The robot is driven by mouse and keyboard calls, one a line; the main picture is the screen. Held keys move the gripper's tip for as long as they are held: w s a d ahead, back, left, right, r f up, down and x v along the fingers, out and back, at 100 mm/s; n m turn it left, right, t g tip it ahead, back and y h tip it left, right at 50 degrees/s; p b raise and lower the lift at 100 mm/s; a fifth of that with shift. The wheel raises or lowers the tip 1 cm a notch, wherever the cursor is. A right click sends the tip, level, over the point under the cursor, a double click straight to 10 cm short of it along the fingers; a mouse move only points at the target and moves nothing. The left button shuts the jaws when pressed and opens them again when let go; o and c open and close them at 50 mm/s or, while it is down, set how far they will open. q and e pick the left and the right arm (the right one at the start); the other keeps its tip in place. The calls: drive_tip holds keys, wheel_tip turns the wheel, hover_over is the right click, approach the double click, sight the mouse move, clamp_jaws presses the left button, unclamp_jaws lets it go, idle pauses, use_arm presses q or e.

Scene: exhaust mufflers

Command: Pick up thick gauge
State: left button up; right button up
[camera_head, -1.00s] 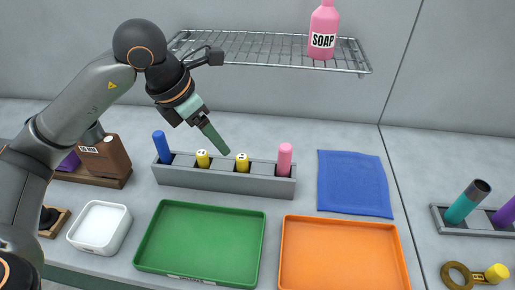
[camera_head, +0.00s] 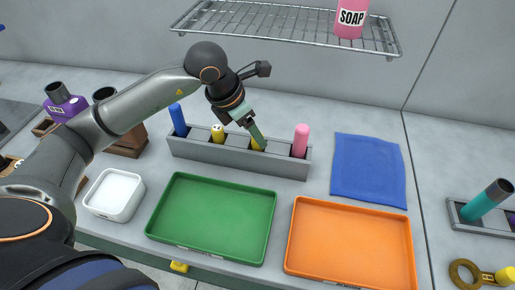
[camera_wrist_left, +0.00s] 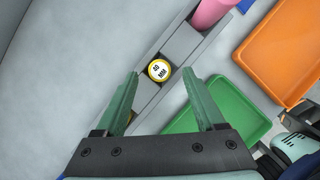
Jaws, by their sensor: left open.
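Two yellow-topped gauges stand in a grey holder (camera_head: 238,159): a left gauge (camera_head: 217,133) and a right gauge (camera_head: 255,147). In the left wrist view one round yellow-rimmed gauge top (camera_wrist_left: 159,70) faces me, with a label that seems to read 40 MM. My left gripper (camera_head: 261,140) is at the right gauge and partly covers it in the head view. In the left wrist view the open green fingers (camera_wrist_left: 161,74) have their tips on either side of that gauge top, apart from it. The gauge still sits in its slot. My right gripper does not show.
A blue cylinder (camera_head: 178,119) and a pink cylinder (camera_head: 300,141) stand at the holder's ends. A green tray (camera_head: 212,250) and an orange tray (camera_head: 350,276) lie in front. A wire shelf (camera_head: 290,32) with a soap bottle (camera_head: 350,22) hangs above.

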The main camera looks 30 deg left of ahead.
use_arm(q)
drive_tip(key=shift+x, duration=1.15)
clamp_jaws()
